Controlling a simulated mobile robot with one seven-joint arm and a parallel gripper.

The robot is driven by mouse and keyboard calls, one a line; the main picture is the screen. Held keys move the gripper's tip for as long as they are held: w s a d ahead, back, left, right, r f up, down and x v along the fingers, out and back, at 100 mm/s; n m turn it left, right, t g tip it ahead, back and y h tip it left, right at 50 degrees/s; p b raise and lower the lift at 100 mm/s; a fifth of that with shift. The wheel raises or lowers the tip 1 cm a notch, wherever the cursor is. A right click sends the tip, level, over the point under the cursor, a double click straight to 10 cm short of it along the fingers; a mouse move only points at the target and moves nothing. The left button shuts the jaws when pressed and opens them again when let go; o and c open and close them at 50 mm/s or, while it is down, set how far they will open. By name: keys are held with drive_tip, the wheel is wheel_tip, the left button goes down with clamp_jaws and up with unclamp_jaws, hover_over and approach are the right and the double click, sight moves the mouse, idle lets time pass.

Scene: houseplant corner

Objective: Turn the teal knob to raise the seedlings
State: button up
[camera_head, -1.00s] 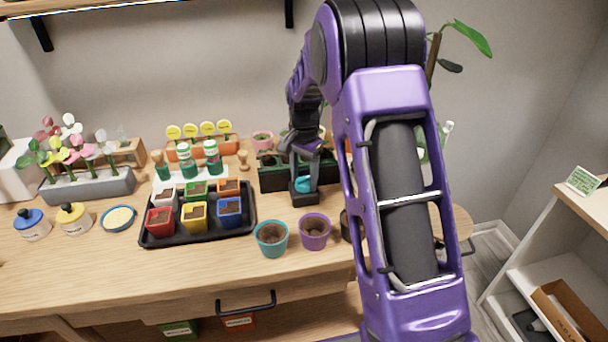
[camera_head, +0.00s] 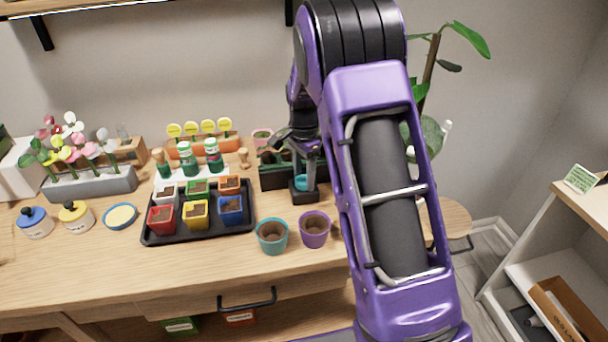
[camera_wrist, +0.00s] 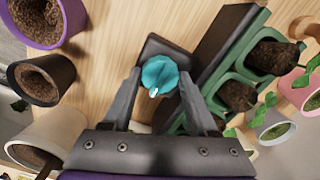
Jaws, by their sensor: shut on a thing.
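The teal knob (camera_wrist: 160,72) sits on a dark base (camera_wrist: 152,48) beside the seedling box. My gripper (camera_wrist: 158,84) is shut on the knob, with one finger on each side. A small white mark shows on the knob's edge. In the head view the knob (camera_head: 300,184) is a teal spot under my gripper. The seedlings stand in dark soil plugs (camera_wrist: 238,96) in a green tray (camera_wrist: 222,106) within the dark box (camera_wrist: 218,50). In the head view my arm hides part of the box (camera_head: 270,180).
A teal pot (camera_head: 272,236) and a purple pot (camera_head: 314,230) stand in front of the knob. A black tray (camera_head: 190,237) of coloured pots lies to the left. More pots crowd both sides in the wrist view. The table front is clear.

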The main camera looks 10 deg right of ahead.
drive_tip(key=o, duration=1.4)
